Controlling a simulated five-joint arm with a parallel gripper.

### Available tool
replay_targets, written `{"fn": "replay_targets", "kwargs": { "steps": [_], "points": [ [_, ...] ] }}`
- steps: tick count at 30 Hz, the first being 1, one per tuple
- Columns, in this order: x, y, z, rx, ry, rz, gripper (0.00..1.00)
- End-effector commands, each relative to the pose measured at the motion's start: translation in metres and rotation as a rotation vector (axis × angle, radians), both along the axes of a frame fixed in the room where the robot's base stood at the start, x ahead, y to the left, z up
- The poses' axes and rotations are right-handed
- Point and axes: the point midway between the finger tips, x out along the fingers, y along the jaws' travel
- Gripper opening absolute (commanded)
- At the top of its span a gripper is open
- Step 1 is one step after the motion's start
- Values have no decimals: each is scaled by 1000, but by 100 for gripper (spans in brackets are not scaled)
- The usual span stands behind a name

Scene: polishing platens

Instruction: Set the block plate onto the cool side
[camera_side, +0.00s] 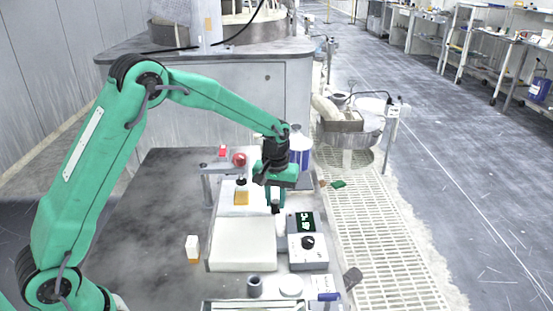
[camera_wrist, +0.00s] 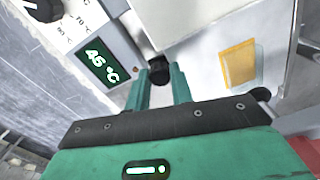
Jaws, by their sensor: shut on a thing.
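The block plate (camera_side: 227,203) is a pale flat plate with an orange-yellow block (camera_side: 241,198) on it, behind a cream slab (camera_side: 243,245). The plate also shows in the wrist view (camera_wrist: 205,75), with the block (camera_wrist: 238,63) right of my fingers. My gripper (camera_side: 275,204) is low at the plate's right front corner. Its fingers are shut on a small dark knob (camera_wrist: 159,68), which seems to be the plate's handle. I cannot tell whether the plate is resting or slightly raised.
A control box (camera_side: 308,252) with a black dial and a green display (camera_wrist: 102,68) reading 45 °C stands close on the right. A small white-and-orange block (camera_side: 193,249) stands left. The bench's left part is clear.

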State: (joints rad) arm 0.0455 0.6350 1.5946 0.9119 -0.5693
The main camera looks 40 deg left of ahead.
Motion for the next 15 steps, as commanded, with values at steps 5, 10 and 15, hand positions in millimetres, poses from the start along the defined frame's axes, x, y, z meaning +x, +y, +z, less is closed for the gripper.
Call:
{"fn": "replay_targets", "kwargs": {
  "steps": [5, 10, 15],
  "points": [
    [16, 17, 0, 1, -1, 4, 0],
    [22, 22, 1, 0, 0, 1, 0],
    [23, 24, 1, 0, -4, 3, 0]
  ]
}}
